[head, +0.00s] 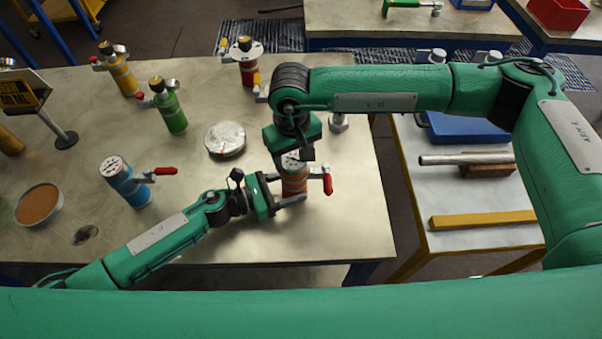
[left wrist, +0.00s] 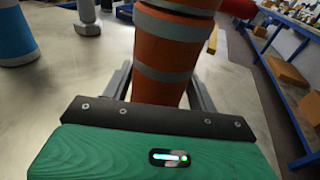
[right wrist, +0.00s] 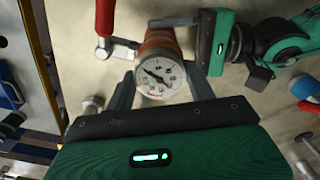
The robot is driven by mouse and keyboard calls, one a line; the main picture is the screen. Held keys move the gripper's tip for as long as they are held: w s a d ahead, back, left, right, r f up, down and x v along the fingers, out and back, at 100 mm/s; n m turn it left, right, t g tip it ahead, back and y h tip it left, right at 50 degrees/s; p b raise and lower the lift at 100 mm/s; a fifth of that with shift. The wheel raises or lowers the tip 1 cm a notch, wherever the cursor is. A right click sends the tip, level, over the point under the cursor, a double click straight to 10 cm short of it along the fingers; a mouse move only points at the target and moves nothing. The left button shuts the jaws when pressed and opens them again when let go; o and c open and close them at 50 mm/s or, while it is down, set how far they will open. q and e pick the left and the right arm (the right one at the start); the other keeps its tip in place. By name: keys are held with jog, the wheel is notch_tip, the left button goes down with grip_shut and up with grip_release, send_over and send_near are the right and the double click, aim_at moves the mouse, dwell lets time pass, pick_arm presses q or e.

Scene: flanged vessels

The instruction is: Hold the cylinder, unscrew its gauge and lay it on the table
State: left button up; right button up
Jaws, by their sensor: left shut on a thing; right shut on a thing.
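The orange cylinder (head: 294,183) with grey bands stands upright near the table's front right. My left gripper (head: 284,191) is shut around its body from the left. The cylinder fills the middle of the left wrist view (left wrist: 168,65). The round, white-faced gauge (right wrist: 160,78) is at the cylinder's top in the right wrist view. My right gripper (right wrist: 161,92) is shut on the gauge from above, one finger on each side. In the head view the right gripper (head: 297,155) partly hides the gauge. I cannot tell how far its thread is engaged.
A red-handled valve (head: 327,182) sticks out right of the cylinder. Blue (head: 126,183), green (head: 168,107), yellow (head: 119,72) and red (head: 247,68) vessels stand on the table (head: 240,235). A round metal disc (head: 225,139) lies behind my left gripper. Bare tabletop shows front-centre.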

jog(key=n, duration=0.5)
jog(key=o, duration=1)
jog(key=shift+o, duration=0.2)
jog(key=m, duration=0.3)
jog(key=shift+m, duration=0.3)
jog(key=m, duration=0.4)
jog(key=shift+m, duration=0.3)
jog(key=m, duration=0.9)
